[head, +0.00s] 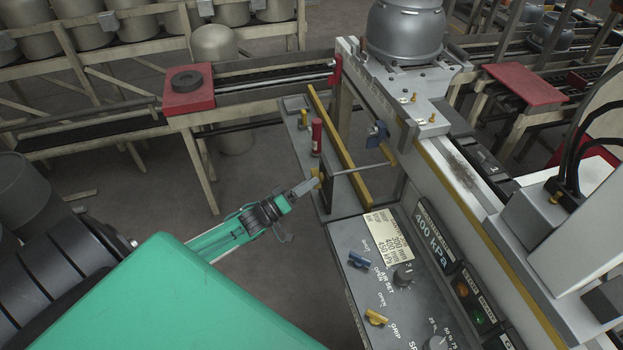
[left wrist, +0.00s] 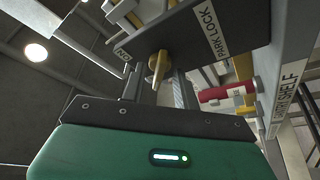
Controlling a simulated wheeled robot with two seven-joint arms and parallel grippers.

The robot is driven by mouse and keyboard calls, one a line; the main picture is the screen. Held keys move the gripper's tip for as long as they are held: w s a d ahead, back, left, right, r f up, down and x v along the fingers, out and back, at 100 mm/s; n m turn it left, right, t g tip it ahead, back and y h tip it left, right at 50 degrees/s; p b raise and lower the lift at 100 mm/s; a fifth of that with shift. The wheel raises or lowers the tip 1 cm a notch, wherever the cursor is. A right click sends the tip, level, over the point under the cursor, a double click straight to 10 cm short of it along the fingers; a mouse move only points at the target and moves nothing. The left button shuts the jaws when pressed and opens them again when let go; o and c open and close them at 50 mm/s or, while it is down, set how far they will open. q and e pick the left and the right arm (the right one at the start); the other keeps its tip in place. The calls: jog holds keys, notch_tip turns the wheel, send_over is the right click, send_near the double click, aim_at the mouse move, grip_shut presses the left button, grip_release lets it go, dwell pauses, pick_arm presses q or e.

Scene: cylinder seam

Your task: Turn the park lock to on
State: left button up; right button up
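The park lock shows in the left wrist view as a brass-yellow knob (left wrist: 158,66) under a dark plate (left wrist: 200,38). The plate has a "PARK LOCK" label (left wrist: 208,30) to the right and a small label that seems to read "ON" (left wrist: 122,54) to the left. My left gripper (left wrist: 156,86) has one finger on each side of the knob, with gaps seen between. In the head view my left gripper (head: 311,184) reaches up to a small yellow part (head: 320,174) beside the machine; its fingertips are hard to make out there. My right gripper is not in view.
A control panel (head: 425,290) with knobs, blue and yellow levers and a pressure display lies right of my gripper. A red cylinder (head: 316,137) and a yellow rail (head: 340,150) stand just beyond it.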

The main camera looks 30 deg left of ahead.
pick_arm(q)
jog(key=shift+w+d+r, duration=0.15)
jog(key=shift+w+d, duration=0.1)
jog(key=shift+w, duration=0.25)
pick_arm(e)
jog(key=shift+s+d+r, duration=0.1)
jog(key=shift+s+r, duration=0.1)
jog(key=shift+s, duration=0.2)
pick_arm(q)
grip_shut()
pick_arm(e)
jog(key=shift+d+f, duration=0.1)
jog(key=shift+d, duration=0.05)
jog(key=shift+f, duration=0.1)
